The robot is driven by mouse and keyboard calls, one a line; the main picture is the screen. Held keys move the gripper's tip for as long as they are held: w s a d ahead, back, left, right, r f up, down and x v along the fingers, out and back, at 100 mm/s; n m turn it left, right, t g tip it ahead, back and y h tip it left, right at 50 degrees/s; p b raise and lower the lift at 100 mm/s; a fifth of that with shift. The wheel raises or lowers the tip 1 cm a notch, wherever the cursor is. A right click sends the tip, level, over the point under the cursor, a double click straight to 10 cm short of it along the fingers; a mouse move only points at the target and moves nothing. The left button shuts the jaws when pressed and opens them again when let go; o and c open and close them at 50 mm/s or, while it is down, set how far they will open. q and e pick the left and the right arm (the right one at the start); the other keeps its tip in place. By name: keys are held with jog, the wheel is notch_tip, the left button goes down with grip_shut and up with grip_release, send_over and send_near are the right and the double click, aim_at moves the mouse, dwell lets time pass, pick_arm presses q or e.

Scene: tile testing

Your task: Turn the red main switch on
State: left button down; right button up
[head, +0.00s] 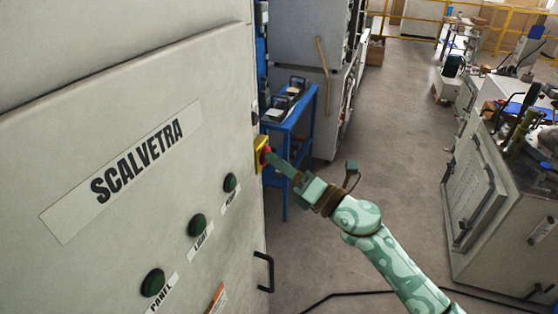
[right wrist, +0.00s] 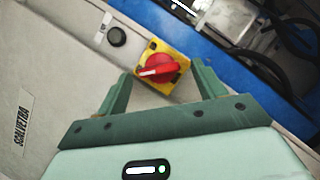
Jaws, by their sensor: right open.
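The red main switch (right wrist: 158,70) is a rotary knob on a square yellow plate (right wrist: 180,62), with a white mark at the left end of its grip bar in the right wrist view. In the head view the switch (head: 264,156) shows edge-on at the side of the pale cabinet. My right gripper (right wrist: 163,72) is open, its two green fingers on either side of the switch in the wrist view. I cannot tell whether they touch it. In the head view the right gripper (head: 274,161) is close to the switch and partly covers it. My left gripper is not in view.
The cabinet front (head: 110,110) bears the SCALVETRA label and several green buttons (head: 197,225). A black round button (right wrist: 117,37) sits near the switch. A black handle (head: 265,272) sticks out below. A blue cart (head: 290,125) stands behind.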

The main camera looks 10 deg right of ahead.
jog(key=shift+w+a+r, duration=0.15)
jog(key=shift+w+a, duration=0.3)
jog(key=shift+w, duration=0.05)
